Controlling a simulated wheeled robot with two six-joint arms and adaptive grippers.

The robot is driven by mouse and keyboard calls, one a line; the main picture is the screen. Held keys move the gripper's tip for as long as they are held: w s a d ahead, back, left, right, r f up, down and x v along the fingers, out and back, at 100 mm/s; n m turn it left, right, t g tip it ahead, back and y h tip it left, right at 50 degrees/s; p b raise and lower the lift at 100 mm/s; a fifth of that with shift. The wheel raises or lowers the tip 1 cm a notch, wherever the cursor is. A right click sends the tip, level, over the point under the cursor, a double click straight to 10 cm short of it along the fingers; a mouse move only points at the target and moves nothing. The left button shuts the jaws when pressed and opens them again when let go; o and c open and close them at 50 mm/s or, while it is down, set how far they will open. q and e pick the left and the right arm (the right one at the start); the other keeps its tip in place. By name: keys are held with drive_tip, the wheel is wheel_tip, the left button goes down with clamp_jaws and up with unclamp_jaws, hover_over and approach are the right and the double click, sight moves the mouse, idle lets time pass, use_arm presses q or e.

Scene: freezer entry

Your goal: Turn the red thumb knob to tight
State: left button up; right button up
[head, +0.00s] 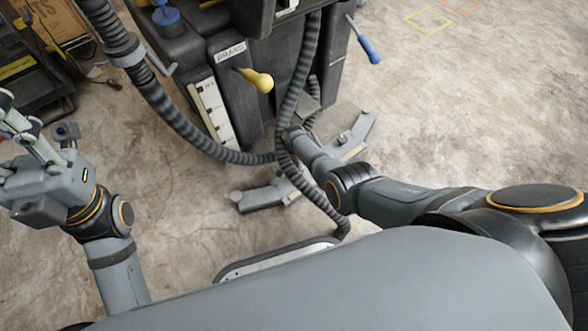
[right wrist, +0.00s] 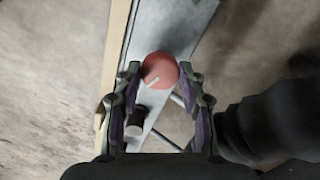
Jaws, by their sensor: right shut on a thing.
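The red thumb knob (right wrist: 161,66) is round, with a short white mark on its face. It sits on a grey metal bar in the right wrist view. My right gripper (right wrist: 160,74) is shut on it, with one finger on each side. In the head view my right arm reaches in behind the dark hoses. The knob and the right gripper's fingers cannot be made out there. My left gripper (head: 20,118) is at the left edge of the head view, open and empty, above the floor and away from the machine.
A dark machine (head: 235,90) with a BRAKE label, a yellow-knobbed lever (head: 258,80) and a blue-handled lever (head: 368,48) stands ahead. Ribbed hoses (head: 185,120) hang near my right arm. A small black cylinder (right wrist: 135,120) is close below the knob. The floor at right is clear.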

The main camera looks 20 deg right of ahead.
sight(294, 171)
drive_tip(key=m, duration=1.2)
drive_tip(key=shift+m, duration=0.3)
drive_tip(key=shift+o, duration=0.2)
drive_tip(key=o, duration=1.1)
drive_tip(key=shift+o, duration=0.2)
wheel_tip(294, 171, up, 12)
idle(0.4)
